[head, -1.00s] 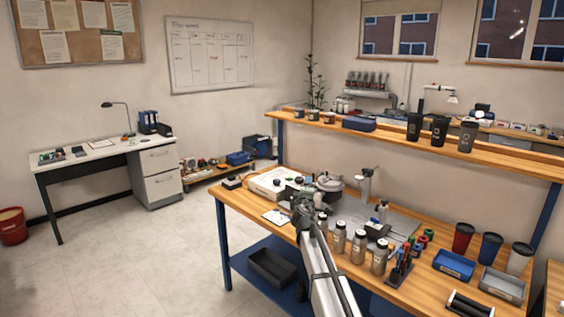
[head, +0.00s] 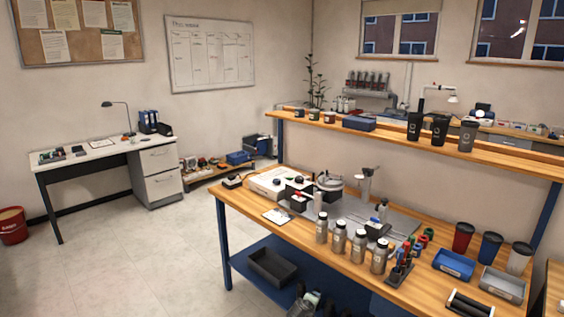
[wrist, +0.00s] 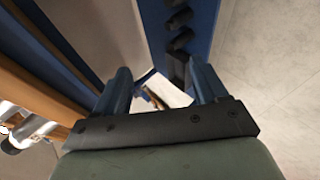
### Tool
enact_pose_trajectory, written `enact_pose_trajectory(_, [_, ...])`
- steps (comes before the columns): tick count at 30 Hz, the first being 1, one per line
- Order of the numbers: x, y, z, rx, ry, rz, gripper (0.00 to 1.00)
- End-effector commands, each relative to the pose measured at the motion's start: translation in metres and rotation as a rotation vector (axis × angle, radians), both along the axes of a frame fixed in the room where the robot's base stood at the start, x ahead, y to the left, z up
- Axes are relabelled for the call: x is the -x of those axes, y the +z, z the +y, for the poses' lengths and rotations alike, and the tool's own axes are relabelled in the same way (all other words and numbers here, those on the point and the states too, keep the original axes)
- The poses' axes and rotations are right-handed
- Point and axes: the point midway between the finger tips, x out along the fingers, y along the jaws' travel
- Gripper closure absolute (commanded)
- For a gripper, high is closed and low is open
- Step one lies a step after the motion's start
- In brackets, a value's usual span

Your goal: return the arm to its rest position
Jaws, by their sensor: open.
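My gripper (wrist: 160,88) shows in the wrist view with its two blue fingers spread apart and nothing between them. Beyond the fingers are a dark blue beam, pale floor and a wooden edge. In the head view, part of my arm shows low at the bottom edge, in front of the wooden workbench (head: 238,203) and below its top. The fingertips cannot be made out there. The arm is clear of the things on the bench.
Several grey bottles (head: 339,238) stand along the bench's front edge, beside a pen holder (head: 399,270) and a blue tray (head: 453,265). A black bin (head: 272,267) sits on the blue lower shelf (head: 340,290). Open floor (head: 130,255) lies to the left.

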Motion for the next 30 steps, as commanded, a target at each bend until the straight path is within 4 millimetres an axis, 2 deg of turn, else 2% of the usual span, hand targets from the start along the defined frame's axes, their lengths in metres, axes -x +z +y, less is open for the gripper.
enact_pose_trajectory(1, [0.023,-0.022,-0.012,-0.022,-0.046,0.048,0.28])
enact_pose_trajectory(6, [0.095,-0.087,-0.043,-0.106,-0.209,0.205,0.28])
enact_pose_trajectory(11, [0.17,-0.138,-0.065,-0.175,-0.365,0.356,0.28])
enact_pose_trajectory(15, [0.24,-0.175,-0.077,-0.233,-0.502,0.491,0.28])
enact_pose_trajectory(22, [0.359,-0.215,-0.084,-0.316,-0.729,0.717,0.28])
enact_pose_trajectory(27, [0.445,-0.228,-0.079,-0.37,-0.895,0.885,0.28])
enact_pose_trajectory(30, [0.487,-0.23,-0.073,-0.398,-0.981,0.973,0.28])
